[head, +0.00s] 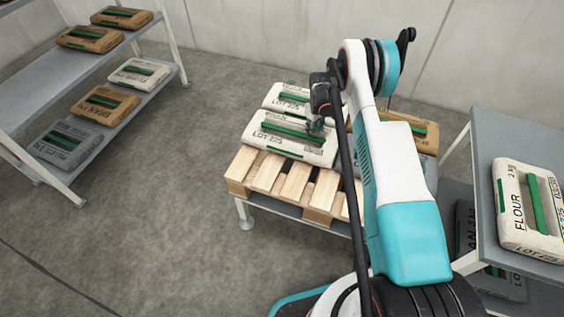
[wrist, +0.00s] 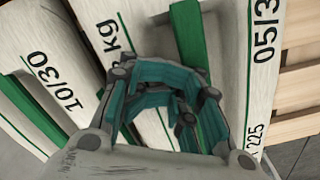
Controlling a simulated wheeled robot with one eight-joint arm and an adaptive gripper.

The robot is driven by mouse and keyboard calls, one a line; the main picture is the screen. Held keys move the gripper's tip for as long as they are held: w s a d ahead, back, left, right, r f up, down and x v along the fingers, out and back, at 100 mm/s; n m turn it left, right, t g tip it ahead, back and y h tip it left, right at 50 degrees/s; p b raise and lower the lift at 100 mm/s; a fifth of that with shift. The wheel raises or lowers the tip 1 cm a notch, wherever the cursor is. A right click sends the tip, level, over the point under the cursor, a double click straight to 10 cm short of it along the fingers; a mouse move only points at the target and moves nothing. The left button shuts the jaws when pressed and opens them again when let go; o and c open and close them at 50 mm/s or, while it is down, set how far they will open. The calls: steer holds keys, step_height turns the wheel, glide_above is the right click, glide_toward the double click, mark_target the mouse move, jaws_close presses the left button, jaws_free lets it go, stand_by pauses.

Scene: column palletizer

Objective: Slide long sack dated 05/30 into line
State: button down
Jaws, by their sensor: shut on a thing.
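The long white sack dated 05/3, last digit cut off (wrist: 235,60), lies flat along the near side of the pallet; it also shows in the head view (head: 283,147), marked LOT 225. It has a green handle strip (wrist: 188,30). My gripper (wrist: 165,97) is shut on this handle, and in the head view it (head: 316,127) is at the sack's right part. A white sack dated 10/30 (wrist: 50,75) lies beside it, farther back in the head view (head: 287,95). The wrist view hides the handle's held part behind the fingers.
The wooden pallet (head: 267,176) has bare slats in front of the sack. A brown sack (head: 415,130) and a grey one lie to the right, partly behind my arm. A flour sack (head: 515,212) lies on the right shelf (head: 483,133).

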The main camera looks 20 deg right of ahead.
steer(key=shift+s+a, duration=0.2)
steer(key=shift+s, duration=0.15)
step_height(320, 180, up, 8)
steer(key=p, duration=0.3)
stand_by(0.6)
stand_by(0.4)
steer(key=s+a+r+m+t, duration=0.1)
steer(key=a+r, duration=0.1)
steer(key=r, duration=0.8)
steer(key=s+a+r+t, duration=0.1)
steer(key=s+a+r, duration=0.1)
steer(key=r, duration=0.8)
steer(key=s+a+r+m+t, duration=0.1)
steer(key=s+a+r, duration=0.1)
steer(key=s+r, duration=0.4)
steer(key=s+a+r, duration=0.2)
steer(key=s+r, duration=0.1)
steer(key=r, duration=0.5)
steer(key=s+a+r+m+t, duration=0.1)
steer(key=s+a+r, duration=0.1)
steer(key=s+r, duration=0.35)
steer(key=s+a+r+t, duration=0.1)
steer(key=s+a+r, duration=0.1)
steer(key=s, duration=0.6)
steer(key=s+a+f+m+t, duration=0.1)
steer(key=s+a+f+t, duration=0.1)
steer(key=s, duration=1.1)
steer(key=shift+s+a+m, duration=0.25)
steer(key=shift+s+m, duration=0.15)
